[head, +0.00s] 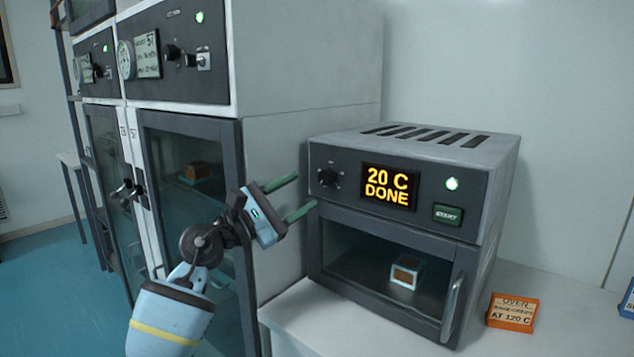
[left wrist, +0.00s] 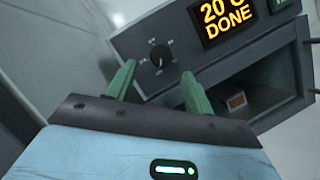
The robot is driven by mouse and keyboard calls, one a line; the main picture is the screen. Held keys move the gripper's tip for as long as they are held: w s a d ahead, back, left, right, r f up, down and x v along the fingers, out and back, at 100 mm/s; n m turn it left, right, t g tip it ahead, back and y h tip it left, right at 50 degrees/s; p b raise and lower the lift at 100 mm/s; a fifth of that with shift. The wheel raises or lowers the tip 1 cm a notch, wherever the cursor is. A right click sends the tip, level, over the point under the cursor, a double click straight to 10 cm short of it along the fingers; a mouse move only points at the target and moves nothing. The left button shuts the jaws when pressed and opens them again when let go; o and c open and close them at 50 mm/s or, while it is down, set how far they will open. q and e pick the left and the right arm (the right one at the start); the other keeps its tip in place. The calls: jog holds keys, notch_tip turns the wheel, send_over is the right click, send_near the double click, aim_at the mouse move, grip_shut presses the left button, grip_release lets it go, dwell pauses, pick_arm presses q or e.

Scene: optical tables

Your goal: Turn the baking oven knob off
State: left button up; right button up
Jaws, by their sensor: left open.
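The baking oven (head: 490,165) is a grey box on a white bench, with a dark front panel. Its black knob (head: 328,177) is at the panel's left; it also shows in the left wrist view (left wrist: 161,56). The display (head: 388,187) reads "20 C DONE" in orange. My left gripper (head: 297,195) is open and empty, just left of the knob, its green fingers pointing at the panel. In the left wrist view the knob appears beyond and between the two fingertips (left wrist: 158,72), apart from them. My right gripper is not in view.
The oven door is closed, with a small orange and white block (head: 407,272) inside and a handle (head: 453,308) at right. A green-lit START button (head: 448,214) is on the panel. An orange sign (head: 513,312) lies right of the oven. Tall cabinets (head: 190,125) stand at left.

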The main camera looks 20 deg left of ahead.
aim_at(323, 179)
pick_arm(q)
jog(key=x, duration=0.4)
jog(key=shift+x, duration=0.75)
jog(key=c, duration=1)
jog(key=shift+o, duration=0.2)
jog(key=shift+n+p, duration=0.3)
jog(key=shift+p, duration=0.1)
